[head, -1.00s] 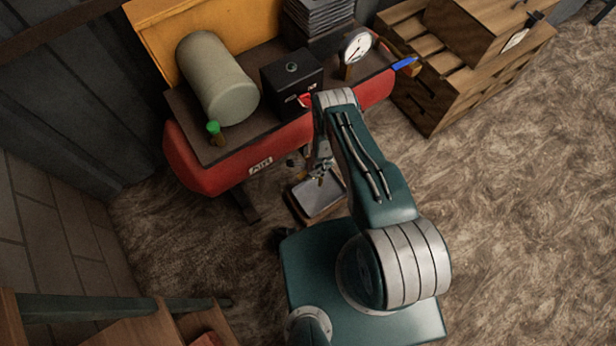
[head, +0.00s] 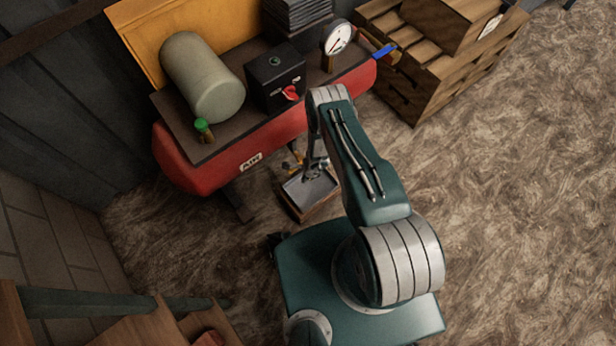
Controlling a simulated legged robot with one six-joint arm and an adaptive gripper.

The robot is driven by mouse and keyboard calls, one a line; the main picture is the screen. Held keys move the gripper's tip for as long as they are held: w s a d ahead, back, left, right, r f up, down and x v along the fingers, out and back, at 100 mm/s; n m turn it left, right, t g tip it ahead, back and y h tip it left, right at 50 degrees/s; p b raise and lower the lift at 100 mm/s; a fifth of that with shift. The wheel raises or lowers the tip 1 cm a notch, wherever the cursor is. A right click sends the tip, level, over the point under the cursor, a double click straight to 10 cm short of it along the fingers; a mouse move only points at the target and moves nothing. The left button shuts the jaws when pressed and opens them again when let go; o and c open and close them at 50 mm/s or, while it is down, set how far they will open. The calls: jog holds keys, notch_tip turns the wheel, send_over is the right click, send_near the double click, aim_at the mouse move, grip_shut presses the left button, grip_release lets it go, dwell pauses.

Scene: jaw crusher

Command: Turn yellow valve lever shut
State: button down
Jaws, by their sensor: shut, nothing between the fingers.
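A small yellow lever (head: 291,165) shows under the front of the red air tank (head: 210,163), beneath its right half. Its exact angle is too small to tell. My gripper (head: 317,165) hangs down just right of the lever, above a shallow metal tray (head: 311,188) on the floor. The gripper is shut and holds nothing. My forearm partly hides the area to its right, and I cannot tell whether the fingers touch the lever.
On the tank's top stand a beige cylinder (head: 203,80), a black box (head: 276,78) with a red switch, a green-capped valve (head: 202,127), a gauge (head: 338,38) and a blue lever (head: 385,51). Wooden crates (head: 440,65) stand at right. The right floor is clear.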

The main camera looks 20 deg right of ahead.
jog(key=s+a+v, duration=0.1)
jog(key=v, duration=0.7)
jog(key=shift+s+r, duration=0.2)
jog(key=shift+r, duration=0.25)
jog(key=shift+d, duration=0.1)
